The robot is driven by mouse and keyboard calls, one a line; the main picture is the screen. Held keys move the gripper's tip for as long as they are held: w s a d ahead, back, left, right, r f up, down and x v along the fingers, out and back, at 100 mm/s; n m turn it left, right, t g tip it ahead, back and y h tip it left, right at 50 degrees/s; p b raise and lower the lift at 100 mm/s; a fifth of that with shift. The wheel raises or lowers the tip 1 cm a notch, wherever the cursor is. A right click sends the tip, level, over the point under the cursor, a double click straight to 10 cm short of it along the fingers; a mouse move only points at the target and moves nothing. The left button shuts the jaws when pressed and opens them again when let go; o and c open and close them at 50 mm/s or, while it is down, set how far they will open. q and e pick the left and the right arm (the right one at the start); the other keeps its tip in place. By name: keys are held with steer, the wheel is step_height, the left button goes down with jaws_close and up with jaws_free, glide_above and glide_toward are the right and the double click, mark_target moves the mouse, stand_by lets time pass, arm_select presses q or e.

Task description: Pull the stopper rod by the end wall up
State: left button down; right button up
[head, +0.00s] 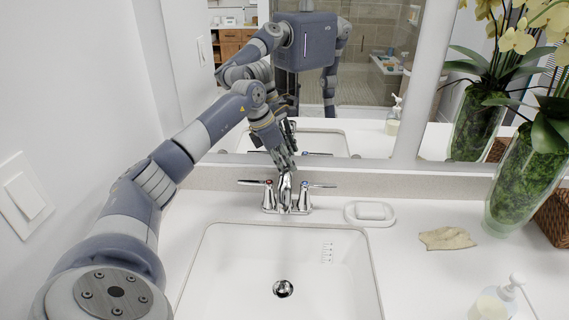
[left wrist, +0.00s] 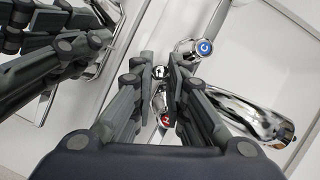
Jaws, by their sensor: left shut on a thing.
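The chrome faucet (head: 286,195) stands behind the sink, with a red-marked handle on the left and a blue-marked handle on the right. My left gripper (head: 286,163) reaches down behind its spout, close to the mirror wall. In the left wrist view, my left gripper (left wrist: 155,82) has its fingers on either side of the small chrome knob of the stopper rod (left wrist: 158,72), shut on it. The rod's shaft is mostly hidden; in the head view the fingers and spout cover it. The drain stopper (head: 283,289) sits in the basin. My right gripper is not in view.
The mirror (head: 375,130) rises right behind the faucet and reflects my body and arm. A soap dish (head: 370,212), a beige cloth (head: 447,238), a soap pump (head: 497,300) and a vase of orchids (head: 520,185) stand to the right. The basin (head: 235,265) is empty.

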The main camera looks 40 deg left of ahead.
arm_select(q)
steer(key=shift+r+p, duration=1.15)
steer(key=shift+r, duration=0.35)
steer(key=shift+w, duration=0.15)
steer(key=c, duration=1.8)
jaws_free()
steer(key=shift+c, duration=0.2)
steer(key=v, duration=1.2)
